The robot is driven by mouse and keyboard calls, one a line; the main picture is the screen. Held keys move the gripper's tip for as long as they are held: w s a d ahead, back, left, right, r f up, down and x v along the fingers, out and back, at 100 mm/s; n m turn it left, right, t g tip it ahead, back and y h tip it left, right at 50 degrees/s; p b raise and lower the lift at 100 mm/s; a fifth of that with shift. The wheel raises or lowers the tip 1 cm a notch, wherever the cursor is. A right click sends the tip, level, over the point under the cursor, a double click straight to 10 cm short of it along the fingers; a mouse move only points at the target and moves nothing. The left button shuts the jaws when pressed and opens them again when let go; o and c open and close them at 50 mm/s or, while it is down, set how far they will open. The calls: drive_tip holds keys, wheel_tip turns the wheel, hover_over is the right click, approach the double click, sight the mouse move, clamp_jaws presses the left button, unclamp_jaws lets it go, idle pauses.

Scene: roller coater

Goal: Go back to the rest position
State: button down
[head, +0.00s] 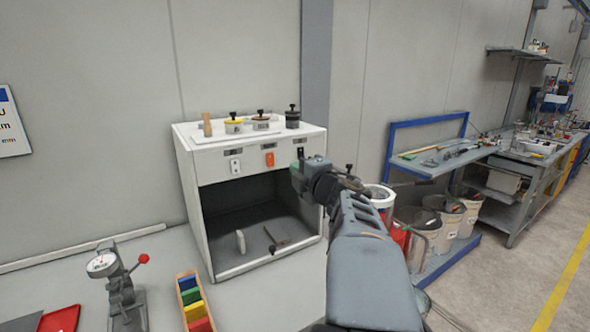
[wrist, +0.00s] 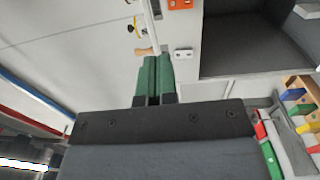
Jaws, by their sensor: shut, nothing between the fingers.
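My gripper (head: 299,170) is in front of the right side of the white cabinet (head: 190,165), near its upper edge. In the wrist view its two green fingers (wrist: 153,76) lie together with nothing between them. My grey arm reaches up from the bottom of the head view and hides part of the cabinet's right side. The cabinet front carries a white switch (head: 235,167) and an orange switch (head: 270,159), both apart from my gripper.
Small pots with knobs, one a black pot (head: 292,117), stand on the cabinet. A dial gauge stand (head: 122,290) and a rack of coloured blocks (head: 194,302) stand at front left. Buckets (head: 447,222) and a blue-framed bench (head: 430,160) are at right. Open floor (head: 515,280) lies beyond.

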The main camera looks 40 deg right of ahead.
drive_tip(key=s+d+f+m+g+h, duration=0.5)
drive_tip(key=d+f+m+g+h, duration=0.25)
drive_tip(key=m, duration=0.55)
drive_tip(key=s+a+f+m+g+y, duration=0.25)
drive_tip(key=a+f+m+g, duration=0.2)
drive_tip(key=a+f, duration=0.3)
drive_tip(key=s+a+f+y, duration=0.2)
drive_tip(key=a+f, duration=0.1)
drive_tip(key=a, duration=0.5)
drive_tip(key=s+a+f+g+y, duration=0.1)
drive_tip(key=a+f+y, duration=0.1)
drive_tip(key=a, duration=0.6)
drive_tip(key=s+a+f+g+y, duration=0.1)
drive_tip(key=s+a+f+y, duration=0.1)
drive_tip(key=a, duration=0.6)
drive_tip(key=shift+s+a+f+n+y, duration=0.25)
drive_tip(key=shift+s+f+n+y, duration=0.15)
drive_tip(key=shift+f+y, duration=0.3)
drive_tip(key=shift+f, duration=0.1)
